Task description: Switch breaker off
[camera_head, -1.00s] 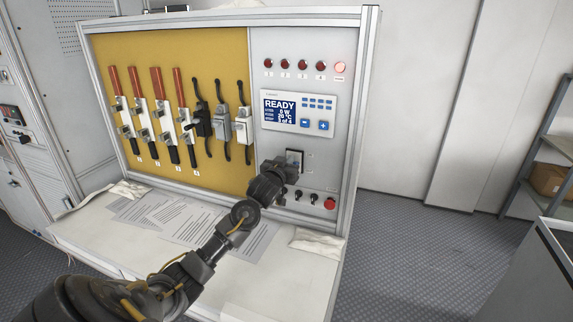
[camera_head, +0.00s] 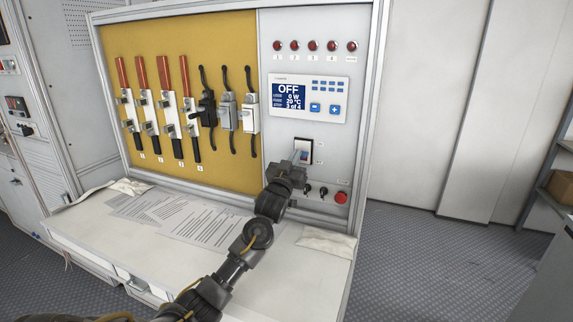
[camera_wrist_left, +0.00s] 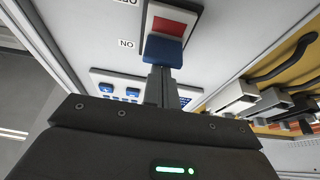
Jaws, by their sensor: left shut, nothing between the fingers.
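The breaker (camera_head: 304,146) is a rocker switch in a dark frame on the grey right half of the panel, below the display. In the left wrist view the breaker (camera_wrist_left: 170,24) shows a red part and a blue part, with upside-down ON and OFF labels beside it. My left gripper (camera_head: 300,160) is at the breaker's lower part in the head view. In the left wrist view its shut fingers (camera_wrist_left: 161,76) are empty and end at the blue part; whether they touch cannot be told. The display (camera_head: 289,95) reads OFF and 0 W. My right gripper is not in view.
Several fuse holders and switches (camera_head: 187,110) are on the yellow board to the left. Black knobs and a red button (camera_head: 341,198) sit just below the breaker. Papers (camera_head: 200,221) and a cloth (camera_head: 327,242) lie on the white desk.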

